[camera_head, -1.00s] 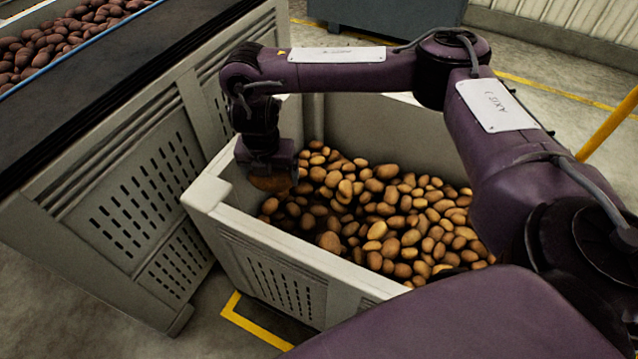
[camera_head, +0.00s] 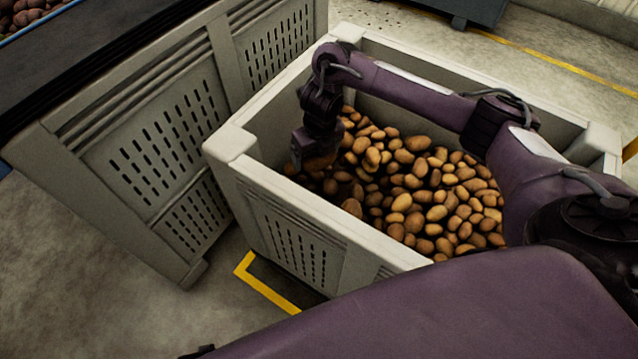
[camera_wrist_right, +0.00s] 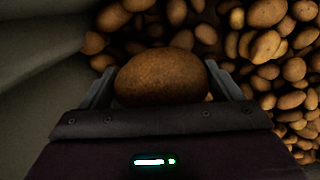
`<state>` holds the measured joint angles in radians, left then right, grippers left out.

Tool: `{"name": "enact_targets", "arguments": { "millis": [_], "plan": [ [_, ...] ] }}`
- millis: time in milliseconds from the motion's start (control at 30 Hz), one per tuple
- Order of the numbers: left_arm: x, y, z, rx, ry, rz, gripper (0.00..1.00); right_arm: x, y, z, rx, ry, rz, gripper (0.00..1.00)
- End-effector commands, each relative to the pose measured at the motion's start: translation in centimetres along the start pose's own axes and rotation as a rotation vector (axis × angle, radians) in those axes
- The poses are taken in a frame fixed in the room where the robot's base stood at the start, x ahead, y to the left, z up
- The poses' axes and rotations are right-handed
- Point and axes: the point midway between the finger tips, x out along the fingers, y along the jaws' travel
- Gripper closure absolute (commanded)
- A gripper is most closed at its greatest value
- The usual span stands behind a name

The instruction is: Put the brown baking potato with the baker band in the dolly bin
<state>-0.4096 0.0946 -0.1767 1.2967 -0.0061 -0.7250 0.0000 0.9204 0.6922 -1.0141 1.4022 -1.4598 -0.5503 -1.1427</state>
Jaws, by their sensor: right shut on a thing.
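My right gripper (camera_head: 312,158) is inside the grey bin (camera_head: 318,222), near its left end, low over the potatoes. It points down and is shut on a large brown potato (camera_wrist_right: 161,77). In the right wrist view the potato sits between the two fingers, with its rough brown skin facing the camera. I cannot make out a band on it. Whether the held potato touches those below is not clear. My left gripper is not in view.
Many loose potatoes (camera_head: 430,190) fill the bin's floor. A grey slatted crate-like unit (camera_head: 165,140) stands close on the left, with a dark belt (camera_head: 60,60) above it. Yellow floor marking (camera_head: 268,285) shows in front of the bin.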

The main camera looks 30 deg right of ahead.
Motion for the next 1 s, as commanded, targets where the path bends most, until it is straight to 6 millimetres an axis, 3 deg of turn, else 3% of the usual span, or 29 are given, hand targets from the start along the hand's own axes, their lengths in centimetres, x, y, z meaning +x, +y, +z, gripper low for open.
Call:
{"name": "enact_targets", "arguments": {
  "millis": [100, 333, 767, 1000],
  "plan": [
    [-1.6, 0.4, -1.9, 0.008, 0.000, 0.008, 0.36, 2.6, 0.1, -0.4, 0.003, 0.005, 0.001, 0.45],
    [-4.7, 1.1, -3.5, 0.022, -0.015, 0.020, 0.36, 7.4, 0.0, -1.0, 0.002, 0.002, 0.000, 0.45],
    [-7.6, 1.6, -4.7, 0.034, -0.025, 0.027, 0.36, 12.1, 0.1, -1.5, 0.003, 0.001, 0.001, 0.45],
    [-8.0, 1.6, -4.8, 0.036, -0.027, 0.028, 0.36, 12.4, 0.0, -1.5, 0.001, 0.000, 0.000, 0.45]
  ]
}}
